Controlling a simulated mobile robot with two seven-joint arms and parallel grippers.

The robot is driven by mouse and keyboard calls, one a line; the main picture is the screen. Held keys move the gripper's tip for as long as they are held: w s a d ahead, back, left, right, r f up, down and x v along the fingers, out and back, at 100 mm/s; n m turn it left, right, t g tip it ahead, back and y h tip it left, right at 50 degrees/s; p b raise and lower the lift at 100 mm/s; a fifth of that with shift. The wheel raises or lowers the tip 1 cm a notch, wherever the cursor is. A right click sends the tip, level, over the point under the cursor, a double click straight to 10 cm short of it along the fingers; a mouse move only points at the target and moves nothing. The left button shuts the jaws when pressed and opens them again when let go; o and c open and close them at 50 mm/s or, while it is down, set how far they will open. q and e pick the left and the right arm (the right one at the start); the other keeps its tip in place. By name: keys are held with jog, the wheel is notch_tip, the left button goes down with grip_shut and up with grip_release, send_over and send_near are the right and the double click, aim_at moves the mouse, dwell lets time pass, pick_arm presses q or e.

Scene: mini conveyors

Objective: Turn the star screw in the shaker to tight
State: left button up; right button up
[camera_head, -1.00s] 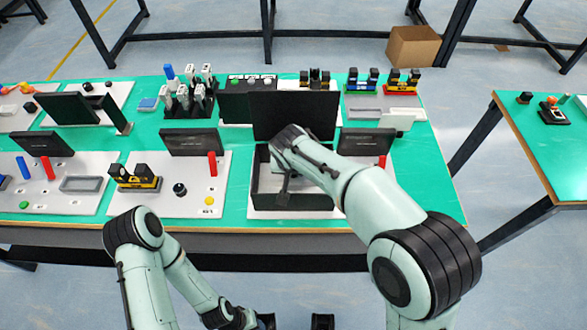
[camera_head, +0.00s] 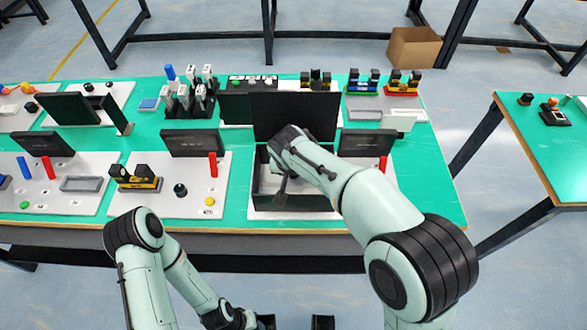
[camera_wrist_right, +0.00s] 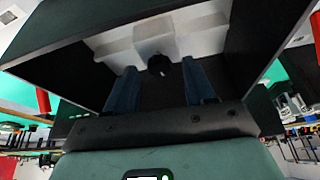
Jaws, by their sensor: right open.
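The shaker seems to be the open dark box (camera_head: 297,203) at the front of the green table, its lid raised behind it. My right gripper (camera_head: 281,192) points down into it, partly hidden by my arm. In the right wrist view, a white fixture (camera_wrist_right: 205,42) lies inside the box with a small dark knob (camera_wrist_right: 158,65), likely the star screw. My right gripper (camera_wrist_right: 160,88) is open, its fingers on either side of the knob's line and apart from it. Two dark pieces at the head view's bottom edge may be my left gripper (camera_head: 294,322); its jaws are unclear.
A panel with a red cylinder (camera_head: 213,165) and a black knob (camera_head: 180,190) lies left of the box. A dark screen (camera_head: 367,142) stands to its right. Several devices line the table's back.

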jog(key=p+v, duration=0.1)
jog(key=v, duration=1.2)
jog(key=shift+r, duration=0.2)
jog(key=shift+s, duration=0.1)
